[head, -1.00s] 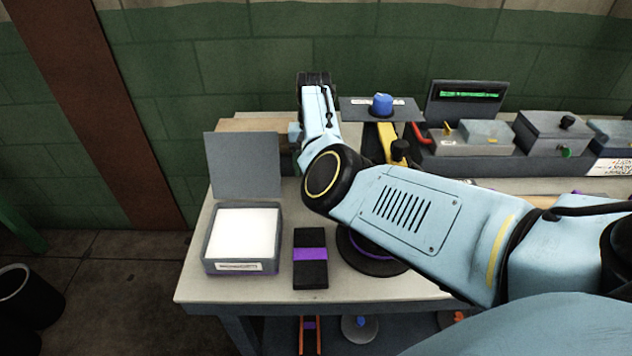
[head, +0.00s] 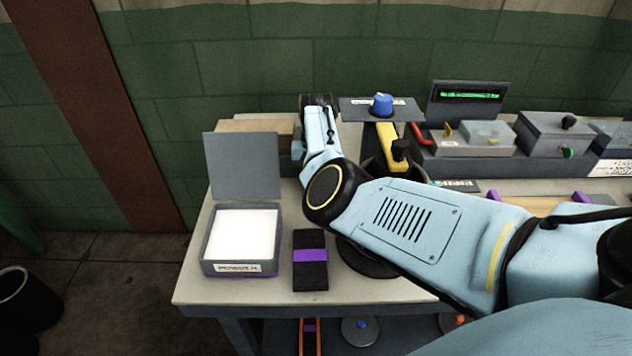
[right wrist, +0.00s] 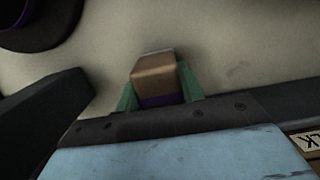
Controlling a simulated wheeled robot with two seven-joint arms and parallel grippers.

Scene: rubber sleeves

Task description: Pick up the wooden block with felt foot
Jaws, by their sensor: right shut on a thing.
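The wooden block (right wrist: 153,72) shows in the right wrist view, tan-brown with a purple band at its lower end, above the pale tabletop. My right gripper (right wrist: 160,88) has its green fingers on either side of the block and is shut on it. Whether the block touches the table is not clear. In the head view my right arm reaches across the bench, and its fingers and the block are hidden behind the wrist. My left gripper is not in view.
An open grey box (head: 211,246) with a white pad stands at the bench's front left, beside a black block with a purple band (head: 310,262). A stand with a blue knob (head: 382,104) is right of my wrist. Grey devices (head: 553,137) line the back right.

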